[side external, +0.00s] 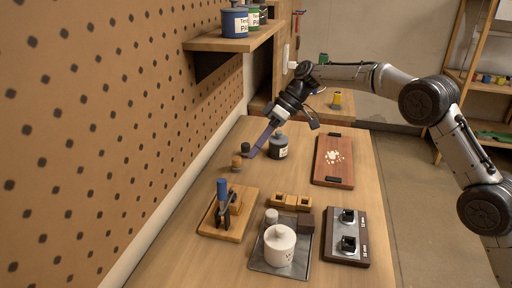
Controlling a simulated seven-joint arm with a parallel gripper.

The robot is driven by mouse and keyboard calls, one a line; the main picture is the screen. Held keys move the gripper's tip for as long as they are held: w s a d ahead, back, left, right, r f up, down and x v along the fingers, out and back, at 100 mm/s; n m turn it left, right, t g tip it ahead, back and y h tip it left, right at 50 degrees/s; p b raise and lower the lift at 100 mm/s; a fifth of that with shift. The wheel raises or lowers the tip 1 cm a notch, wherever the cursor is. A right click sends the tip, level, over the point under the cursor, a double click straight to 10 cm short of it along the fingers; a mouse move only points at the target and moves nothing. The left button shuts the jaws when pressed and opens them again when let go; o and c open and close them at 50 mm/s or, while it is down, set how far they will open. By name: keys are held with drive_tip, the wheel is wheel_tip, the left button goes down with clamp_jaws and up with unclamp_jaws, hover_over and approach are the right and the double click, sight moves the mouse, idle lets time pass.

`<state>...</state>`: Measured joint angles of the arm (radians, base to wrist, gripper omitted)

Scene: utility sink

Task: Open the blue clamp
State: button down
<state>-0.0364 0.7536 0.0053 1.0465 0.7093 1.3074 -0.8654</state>
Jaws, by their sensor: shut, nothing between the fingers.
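The blue clamp (223,193) is mounted on a small wooden board (238,222) at the front left of the table. Its blue handle stands upright over dark metal parts. My gripper (251,154) is shut and empty. It is behind the clamp and a little to its right in the picture, pointing down and left, near a small dark-topped container and a brown knob-like object. It is apart from the clamp. The finger details are small.
A grey lidded jar (278,147) stands close beside my gripper. A reddish tray (333,162), a switch box (345,237), a wooden block holder (291,202) and a metal tray with a white pot (280,246) occupy the right and front. A pegboard wall (110,120) bounds the left.

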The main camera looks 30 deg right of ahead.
drive_tip(key=s+a+f, duration=0.1)
drive_tip(key=a+f, duration=0.3)
drive_tip(key=a, duration=0.3)
drive_tip(key=shift+s+a+f, duration=0.25)
drive_tip(key=shift+s, duration=0.15)
